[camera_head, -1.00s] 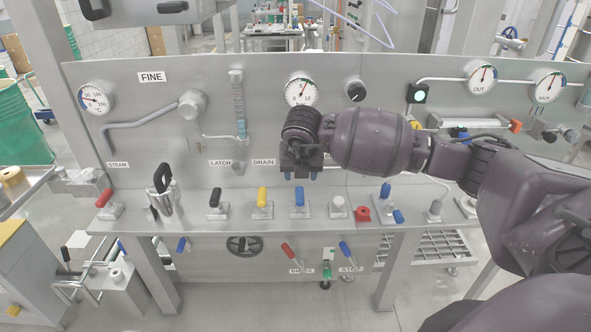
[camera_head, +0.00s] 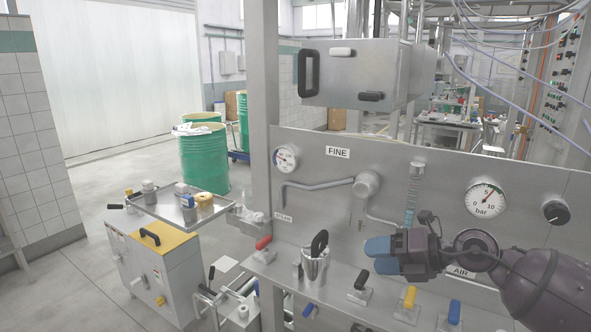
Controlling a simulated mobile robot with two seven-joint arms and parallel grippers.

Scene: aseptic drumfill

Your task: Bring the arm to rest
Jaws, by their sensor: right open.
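My right arm comes in from the lower right of the head view. Its gripper (camera_head: 380,257) points left with two blue fingertips apart, open and empty. It hangs in front of the steel panel (camera_head: 330,170), above the row of levers on the ledge. The black-handled lever (camera_head: 361,283) stands just below the fingers, and the steel jug (camera_head: 315,268) is to their left. I see no contact between the gripper and these things. My left gripper is not in view.
A red-handled lever (camera_head: 263,243), a yellow lever (camera_head: 410,298) and a blue lever (camera_head: 454,312) line the ledge. A pressure gauge (camera_head: 485,200) is on the panel. At left stand a tray (camera_head: 160,208), a yellow-topped cabinet (camera_head: 165,247) and green drums (camera_head: 203,160). Floor at far left is clear.

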